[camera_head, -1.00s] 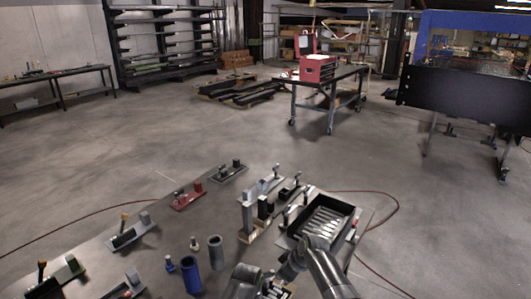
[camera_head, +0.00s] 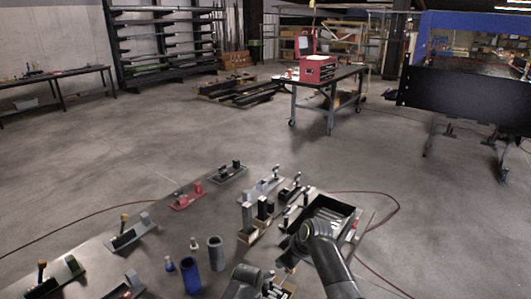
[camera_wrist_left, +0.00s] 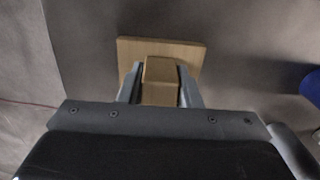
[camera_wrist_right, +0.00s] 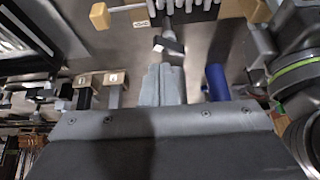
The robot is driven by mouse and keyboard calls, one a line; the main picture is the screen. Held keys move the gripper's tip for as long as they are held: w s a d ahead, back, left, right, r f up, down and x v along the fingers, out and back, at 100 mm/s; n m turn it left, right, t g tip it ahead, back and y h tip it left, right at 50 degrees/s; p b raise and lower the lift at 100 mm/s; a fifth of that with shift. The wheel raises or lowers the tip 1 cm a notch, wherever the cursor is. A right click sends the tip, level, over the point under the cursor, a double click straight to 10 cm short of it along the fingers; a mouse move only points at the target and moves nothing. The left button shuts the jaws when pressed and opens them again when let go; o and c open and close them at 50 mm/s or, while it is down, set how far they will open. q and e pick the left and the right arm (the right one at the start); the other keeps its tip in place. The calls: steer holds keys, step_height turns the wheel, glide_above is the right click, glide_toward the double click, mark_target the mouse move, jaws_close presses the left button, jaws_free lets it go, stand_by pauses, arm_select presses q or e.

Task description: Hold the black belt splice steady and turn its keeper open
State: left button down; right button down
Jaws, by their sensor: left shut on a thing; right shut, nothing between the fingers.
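My left gripper (camera_wrist_left: 160,85) is shut on a tan block (camera_wrist_left: 160,72) that stands on a flat tan plate (camera_wrist_left: 190,48). In the head view my left arm comes in at the bottom edge, and its fingers are hidden. My right gripper (camera_wrist_right: 163,72) is shut and empty above the table; it shows partly in the head view (camera_head: 287,263), in front of the black tray. A dark splice-like plate with upright pieces (camera_head: 230,174) lies at the table's far edge. I cannot tell which piece is the black belt splice, nor see its keeper's state.
A black tray (camera_head: 345,211) of pale parts stands at the right. A blue cylinder (camera_head: 190,275) and a grey cylinder (camera_head: 216,252) stand left of my left arm. A red piece (camera_head: 188,200) and a yellow-knobbed piece (camera_head: 132,232) lie farther left. My arms are close together.

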mark_target(267, 281)
steer(key=shift+s+a+f, duration=0.25)
steer(key=shift+s+f, duration=0.2)
steer(key=shift+f, duration=0.55)
steer(key=shift+s+a+f, duration=0.2)
steer(key=shift+s+f, duration=0.2)
steer(key=shift+f, duration=0.65)
steer(key=shift+s+a+f, duration=0.25)
steer(key=shift+s+f, duration=0.2)
steer(key=shift+f, duration=0.55)
steer(key=shift+w+a, duration=0.35)
steer(key=shift+w, duration=0.15)
steer(key=shift+w+d, duration=0.15)
steer(key=shift+d, duration=0.05)
steer(key=shift+w+d, duration=0.2)
steer(key=shift+w, duration=0.05)
steer(key=shift+w+d, duration=0.2)
steer(key=shift+w, duration=0.2)
steer(key=shift+d, duration=0.15)
